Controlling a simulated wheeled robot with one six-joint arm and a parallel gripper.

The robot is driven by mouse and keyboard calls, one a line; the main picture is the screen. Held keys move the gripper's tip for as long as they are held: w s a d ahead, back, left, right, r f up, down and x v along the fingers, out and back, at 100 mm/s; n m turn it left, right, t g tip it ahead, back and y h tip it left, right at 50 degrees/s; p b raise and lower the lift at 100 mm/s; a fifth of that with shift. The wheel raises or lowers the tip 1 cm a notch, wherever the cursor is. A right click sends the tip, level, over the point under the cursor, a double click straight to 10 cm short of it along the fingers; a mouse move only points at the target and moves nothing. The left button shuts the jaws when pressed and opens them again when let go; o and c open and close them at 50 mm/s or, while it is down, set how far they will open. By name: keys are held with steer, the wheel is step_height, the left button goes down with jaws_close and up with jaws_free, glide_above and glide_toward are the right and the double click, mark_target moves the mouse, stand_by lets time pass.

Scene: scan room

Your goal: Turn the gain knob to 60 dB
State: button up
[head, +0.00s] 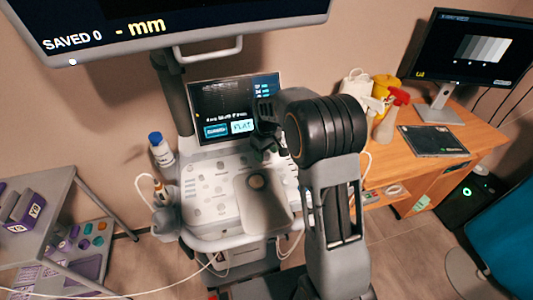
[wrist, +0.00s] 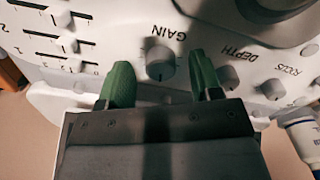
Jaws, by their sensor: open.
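The gain knob (wrist: 160,63) is a small grey round knob on the pale console panel. The word GAIN beside it reads upside down in the wrist view. My gripper (wrist: 161,72) is open, with one green finger to the left of the knob and one to the right. A gap shows between each finger and the knob, and nothing is held. I cannot tell how far the fingertips stand from the panel. In the head view my gripper (head: 268,152) is over the back of the console panel (head: 205,190), and my arm hides the gain knob. The small console screen (head: 232,106) is partly covered; no dB value is readable.
The depth knob (wrist: 228,77) sits close beside the right finger, with the focus knob (wrist: 272,88) beyond it. Several sliders (wrist: 65,43) are at the left. A white bottle (head: 160,150) with a blue cap stands at the console's left. A large monitor (head: 170,25) overhangs it.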

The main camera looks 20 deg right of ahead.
steer(key=shift+f, duration=0.4)
steer(key=c, duration=0.9)
steer(key=shift+a+m, duration=0.1)
steer(key=shift+m, duration=2.7)
steer(key=o, duration=0.9)
